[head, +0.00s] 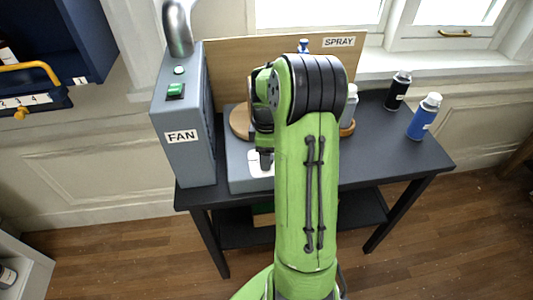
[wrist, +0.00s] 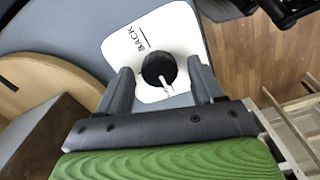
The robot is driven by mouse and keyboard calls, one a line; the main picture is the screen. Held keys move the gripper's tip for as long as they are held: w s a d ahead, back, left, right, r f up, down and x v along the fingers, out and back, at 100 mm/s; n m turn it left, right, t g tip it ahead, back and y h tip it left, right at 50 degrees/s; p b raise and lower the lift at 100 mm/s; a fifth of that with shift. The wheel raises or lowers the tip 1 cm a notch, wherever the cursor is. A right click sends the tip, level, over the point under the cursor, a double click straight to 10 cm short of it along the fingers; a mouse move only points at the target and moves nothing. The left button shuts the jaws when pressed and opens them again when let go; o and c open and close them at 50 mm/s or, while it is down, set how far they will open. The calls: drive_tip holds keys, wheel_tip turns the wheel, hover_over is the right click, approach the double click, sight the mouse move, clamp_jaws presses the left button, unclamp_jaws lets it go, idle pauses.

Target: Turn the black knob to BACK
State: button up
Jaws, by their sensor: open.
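The black knob (wrist: 159,70) shows in the wrist view on a white plate (wrist: 185,40) marked BACK with a short black line. The knob's white pointer points toward the bottom of the picture, slightly right, roughly away from the BACK line. My gripper (wrist: 160,74) is open, with one finger on each side of the knob in the picture. I cannot tell whether the fingers touch it. In the head view my green arm hides the knob; part of the white plate (head: 259,169) shows on the grey box (head: 240,178) below my gripper (head: 264,160).
A grey FAN box (head: 183,120) stands on the left of the dark table (head: 385,150). A wooden board (head: 225,70) labelled SPRAY stands behind. A black can (head: 397,92) and a blue can (head: 423,118) stand at the right. The table's front right is clear.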

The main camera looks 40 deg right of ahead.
drive_tip(key=shift+c, duration=0.5)
drive_tip(key=c, duration=1)
drive_tip(key=shift+o, duration=0.2)
